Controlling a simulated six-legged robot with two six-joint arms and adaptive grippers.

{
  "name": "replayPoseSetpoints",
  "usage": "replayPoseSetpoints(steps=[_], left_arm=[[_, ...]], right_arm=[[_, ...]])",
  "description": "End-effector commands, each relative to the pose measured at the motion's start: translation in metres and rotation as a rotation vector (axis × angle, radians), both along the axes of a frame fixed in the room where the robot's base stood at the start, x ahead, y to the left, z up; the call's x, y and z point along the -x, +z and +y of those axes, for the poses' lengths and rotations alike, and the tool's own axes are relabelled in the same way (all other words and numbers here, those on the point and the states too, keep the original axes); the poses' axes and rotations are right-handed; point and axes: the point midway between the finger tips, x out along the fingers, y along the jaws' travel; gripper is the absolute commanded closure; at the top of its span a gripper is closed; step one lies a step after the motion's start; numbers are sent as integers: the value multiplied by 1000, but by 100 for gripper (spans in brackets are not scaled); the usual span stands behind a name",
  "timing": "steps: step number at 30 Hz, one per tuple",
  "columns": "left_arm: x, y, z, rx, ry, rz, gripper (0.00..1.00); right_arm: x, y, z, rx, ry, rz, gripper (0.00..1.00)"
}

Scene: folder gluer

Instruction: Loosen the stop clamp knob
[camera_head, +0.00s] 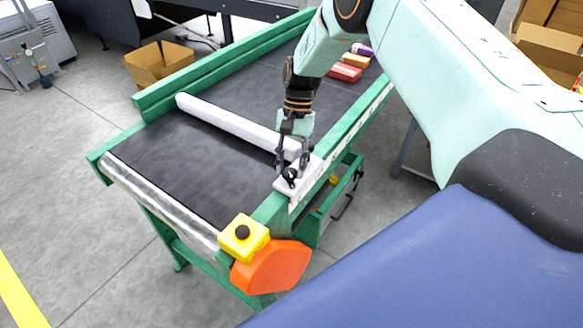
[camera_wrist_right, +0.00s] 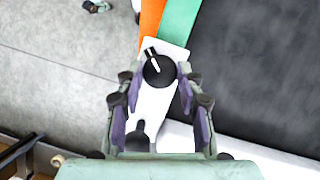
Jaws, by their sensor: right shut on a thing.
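The stop clamp knob (camera_wrist_right: 158,68) is round and black with a white pointer line. It sits on a white clamp plate (camera_wrist_right: 152,104) on the conveyor's green side rail. In the head view the knob (camera_head: 289,174) shows at my right fingertips, and the plate (camera_head: 312,168) lies under them. My right gripper (camera_head: 291,168) points down and is shut on the knob. In the right wrist view its two fingers (camera_wrist_right: 158,84) stand on either side of the knob; the finger contact is hard to see. The white stop bar (camera_head: 225,120) runs across the dark belt from the plate. My left gripper is not in view.
A yellow box with a black button (camera_head: 242,237) and an orange cover (camera_head: 272,267) are at the conveyor's near end. Several coloured packs (camera_head: 345,72) lie farther up the belt (camera_head: 180,155). An open carton (camera_head: 158,66) stands on the floor at left.

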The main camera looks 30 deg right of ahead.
Motion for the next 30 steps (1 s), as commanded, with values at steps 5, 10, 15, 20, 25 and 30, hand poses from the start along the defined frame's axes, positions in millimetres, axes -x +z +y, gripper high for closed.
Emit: replayPoseSetpoints(steps=[5,10,15,20,25,30], left_arm=[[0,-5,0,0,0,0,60],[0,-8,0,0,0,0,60],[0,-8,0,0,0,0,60],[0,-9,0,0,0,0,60],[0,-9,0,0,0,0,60],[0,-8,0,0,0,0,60]], right_arm=[[-1,-1,1,1,104,0,95],[-1,-1,2,1,170,1,95],[-1,-1,2,1,204,-1,95],[-1,-1,2,0,214,0,95],[-1,-1,2,0,214,0,95],[-1,-1,2,0,213,0,61]])
